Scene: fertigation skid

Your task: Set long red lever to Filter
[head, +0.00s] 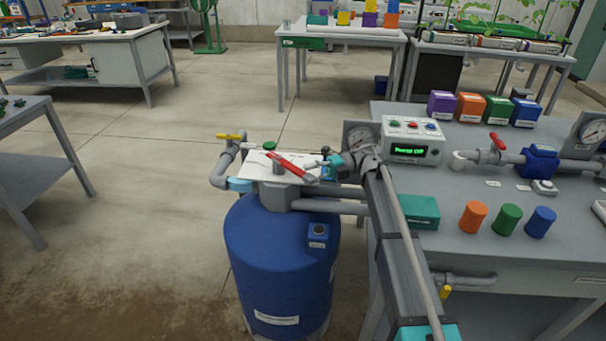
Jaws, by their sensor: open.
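The long red lever (291,166) lies across a white plate (254,168) on the valve head of the blue filter tank (268,255). It runs from upper left to lower right, over a grey hub. Any position words on the plate are too small to read. My gripper (314,164) is at the right side of the plate, just beyond the lever's lower right end. It looks small and is open, with nothing visible between its fingers. I cannot tell whether it touches the lever. My arm hides part of the pipes and bench edge behind it.
A yellow-handled valve (230,137) stands left of the plate. Grey pipes (328,206) run right from the tank to the bench (460,246). Floor left of the tank is free.

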